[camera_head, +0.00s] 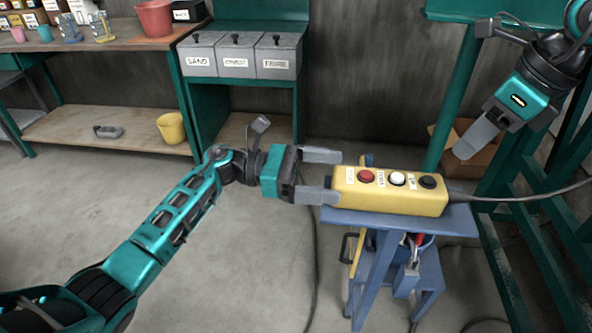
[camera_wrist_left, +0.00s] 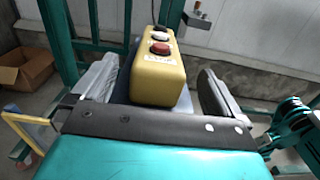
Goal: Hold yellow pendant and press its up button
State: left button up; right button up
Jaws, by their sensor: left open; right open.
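The yellow pendant (camera_head: 392,201) lies on a small blue stand (camera_head: 372,219), with a red, a white and a black button on its upper face and a cable leaving its right end. My left gripper (camera_head: 325,176) is open at the pendant's left end. In the left wrist view the pendant (camera_wrist_left: 158,82) stands between the spread fingers of my left gripper (camera_wrist_left: 155,95), with a gap seen on the right side. My right gripper (camera_head: 470,140) is at the upper right, above and apart from the pendant. The gap between its fingers is hard to see in the head view.
A workbench (camera_head: 110,38) with a red pot (camera_head: 155,18) and a lower shelf with a yellow bucket (camera_head: 171,128) stands at the left. Lidded grey bins (camera_head: 238,60) stand behind. Green posts and a cardboard box (camera_head: 478,152) are at the right. The pendant's cable (camera_head: 530,198) runs right.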

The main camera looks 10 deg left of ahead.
aim_at(351, 176)
pick_arm(q)
jog(key=d, duration=0.4)
jog(key=shift+w+d, duration=0.2)
jog(key=shift+d, duration=0.2)
jog(key=c, duration=1.3)
jog(key=shift+c, duration=0.3)
pick_arm(e)
grip_shut()
dwell(0.6)
